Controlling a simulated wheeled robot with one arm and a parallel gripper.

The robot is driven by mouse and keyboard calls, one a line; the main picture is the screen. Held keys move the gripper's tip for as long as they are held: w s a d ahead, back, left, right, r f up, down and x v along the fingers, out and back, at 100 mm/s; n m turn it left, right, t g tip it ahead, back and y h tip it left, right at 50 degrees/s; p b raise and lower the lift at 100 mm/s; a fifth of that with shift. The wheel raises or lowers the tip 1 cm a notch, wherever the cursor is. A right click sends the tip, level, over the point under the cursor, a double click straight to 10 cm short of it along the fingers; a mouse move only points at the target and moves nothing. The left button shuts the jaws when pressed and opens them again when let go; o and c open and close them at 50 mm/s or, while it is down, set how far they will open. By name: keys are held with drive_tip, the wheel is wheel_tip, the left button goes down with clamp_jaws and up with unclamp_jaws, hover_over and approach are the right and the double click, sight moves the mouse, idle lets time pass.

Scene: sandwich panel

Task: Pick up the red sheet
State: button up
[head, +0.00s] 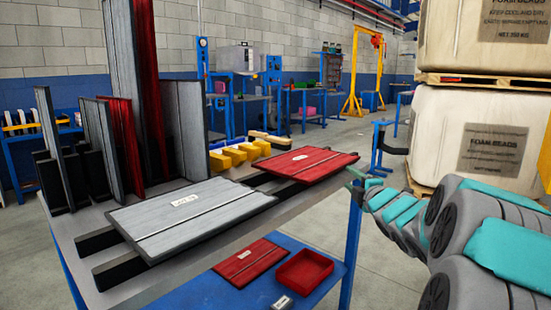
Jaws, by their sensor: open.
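A flat red sheet (312,161) with a small white label lies on dark rails on the table, right of a grey sheet (180,213). Another, smaller red sheet (250,262) lies on the blue lower shelf. Tall red sheets (148,85) and a shorter red one (120,140) stand upright among grey ones in the rack at the left. My gripper (357,181) is open beside the right corner of the flat red sheet on the rails. Its fingers are small here, and I cannot tell whether they touch that sheet.
The table (285,203) has dark rails sticking out at its front left. A red tray (304,272) sits on the lower shelf. Yellow blocks (235,155) stand behind the sheets. Stacked foam bead bags (480,135) stand at the right. The floor beyond is open.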

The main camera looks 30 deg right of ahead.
sight(337, 166)
drive_tip(key=shift+a+r+x, duration=0.1)
drive_tip(key=shift+a+x, duration=0.05)
drive_tip(key=shift+x, duration=1.2)
drive_tip(key=shift+a+r+x, duration=0.1)
drive_tip(key=shift+x, duration=1.25)
drive_tip(key=shift+a+r+x, duration=0.15)
drive_tip(key=shift+x, duration=1.15)
drive_tip(key=shift+w, duration=0.15)
clamp_jaws()
